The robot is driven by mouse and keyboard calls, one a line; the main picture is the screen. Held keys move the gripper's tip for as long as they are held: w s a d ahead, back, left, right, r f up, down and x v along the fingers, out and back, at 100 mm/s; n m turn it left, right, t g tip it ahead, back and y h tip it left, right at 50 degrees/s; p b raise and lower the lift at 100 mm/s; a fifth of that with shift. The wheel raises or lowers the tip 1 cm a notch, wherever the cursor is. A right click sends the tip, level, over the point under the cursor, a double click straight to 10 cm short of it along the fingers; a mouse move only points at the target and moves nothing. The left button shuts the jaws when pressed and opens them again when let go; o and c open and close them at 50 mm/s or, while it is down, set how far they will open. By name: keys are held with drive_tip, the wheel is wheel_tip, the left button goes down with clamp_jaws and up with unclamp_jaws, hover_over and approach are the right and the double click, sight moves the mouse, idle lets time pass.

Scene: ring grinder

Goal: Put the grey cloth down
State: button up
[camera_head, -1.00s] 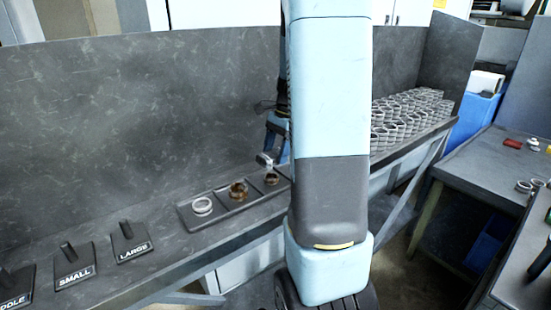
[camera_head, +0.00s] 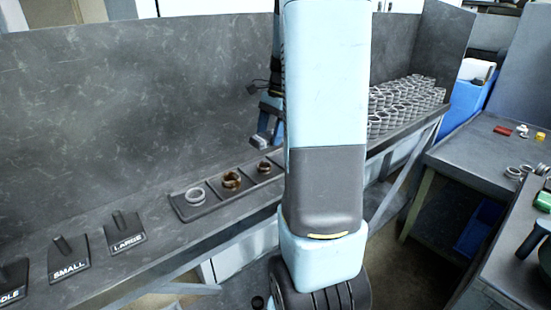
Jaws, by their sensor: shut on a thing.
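My gripper (camera_head: 267,126) shows only in part, behind my own light blue arm, above the far end of the parts tray. It looks shut on a small grey piece (camera_head: 261,142) at its lower end, which fits the grey cloth. Its shape is too small to make out, and the fingertips are mostly hidden. The piece is held above the bench, apart from the tray. No other grey cloth can be made out.
The dark tray (camera_head: 208,209) holds a silver ring (camera_head: 195,196) and two brownish rings (camera_head: 231,180). Labelled stands, including SMALL (camera_head: 69,267) and LARGE (camera_head: 127,243), are on the left. Many rings (camera_head: 405,103) are at right. A grey panel (camera_head: 120,110) backs the bench.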

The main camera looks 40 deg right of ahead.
drive_tip(key=s+d+r, duration=0.4)
drive_tip(key=s+r, duration=0.1)
drive_tip(key=s, duration=0.6)
drive_tip(key=w+d+f, duration=0.1)
drive_tip(key=w+f, duration=0.2)
drive_tip(key=w, duration=0.1)
drive_tip(key=w+d+f, duration=0.2)
drive_tip(key=w, duration=0.2)
drive_tip(key=w+d+f, duration=0.2)
drive_tip(key=w+f, duration=0.1)
drive_tip(key=shift+w+d+f, duration=0.15)
drive_tip(key=shift+w+f, duration=0.15)
drive_tip(key=shift+w, duration=0.1)
drive_tip(key=shift+w+d+f, duration=0.2)
drive_tip(key=shift+w+f, duration=0.15)
drive_tip(key=shift+f, duration=0.15)
drive_tip(key=shift+w+f, duration=0.1)
drive_tip(key=shift+f, duration=1.5)
drive_tip(key=shift+f, duration=0.6)
drive_tip(key=o, duration=1.1)
